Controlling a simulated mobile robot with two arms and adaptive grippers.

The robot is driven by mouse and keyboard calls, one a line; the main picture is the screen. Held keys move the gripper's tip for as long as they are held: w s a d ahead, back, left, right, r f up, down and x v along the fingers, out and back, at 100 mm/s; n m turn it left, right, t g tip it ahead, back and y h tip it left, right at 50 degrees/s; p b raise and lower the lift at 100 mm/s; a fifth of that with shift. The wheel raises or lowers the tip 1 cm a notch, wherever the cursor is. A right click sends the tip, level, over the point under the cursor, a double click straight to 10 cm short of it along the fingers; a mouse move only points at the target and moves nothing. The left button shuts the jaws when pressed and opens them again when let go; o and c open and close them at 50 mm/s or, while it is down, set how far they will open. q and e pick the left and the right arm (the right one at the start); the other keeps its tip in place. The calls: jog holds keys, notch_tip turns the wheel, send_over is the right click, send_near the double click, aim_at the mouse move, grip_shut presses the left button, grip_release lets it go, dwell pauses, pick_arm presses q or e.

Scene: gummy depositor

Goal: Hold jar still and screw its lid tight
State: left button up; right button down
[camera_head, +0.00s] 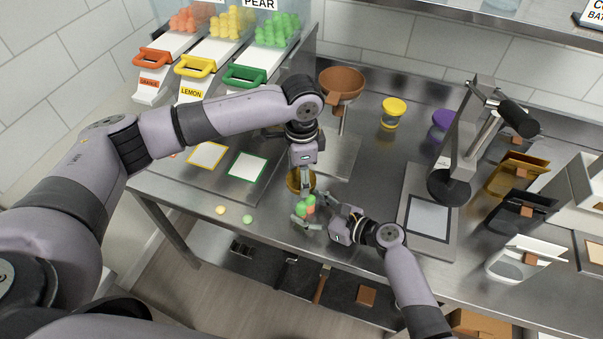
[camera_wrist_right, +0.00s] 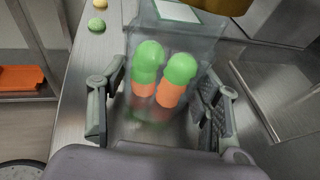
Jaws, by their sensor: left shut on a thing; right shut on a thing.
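A clear jar (camera_head: 309,207) with green and orange gummies stands near the front edge of the steel counter. In the right wrist view the jar (camera_wrist_right: 170,38) sits between the two fingers of my right gripper (camera_wrist_right: 160,105), which is shut on it. In the head view my right gripper (camera_head: 313,210) reaches the jar from the lower right. My left gripper (camera_head: 304,184) points down from above, shut on the gold-brown lid (camera_head: 293,181) at the jar's top. Part of the lid (camera_wrist_right: 220,4) shows at the top of the wrist view. The thread is hidden.
Two loose gummies, one yellow (camera_head: 220,210) and one green (camera_head: 248,219), lie left of the jar. A brown funnel (camera_head: 341,84) and a yellow-lidded jar (camera_head: 393,112) stand behind. A dark press-like stand (camera_head: 462,145) and several pouches (camera_head: 520,258) are right.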

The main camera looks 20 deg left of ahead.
pick_arm(q)
jog(key=c, duration=0.6)
jog(key=r, duration=0.2)
jog(key=s+d+r, duration=0.1)
jog(key=r, duration=0.3)
jog(key=shift+s+d, duration=0.4)
jog(key=shift+c, duration=0.3)
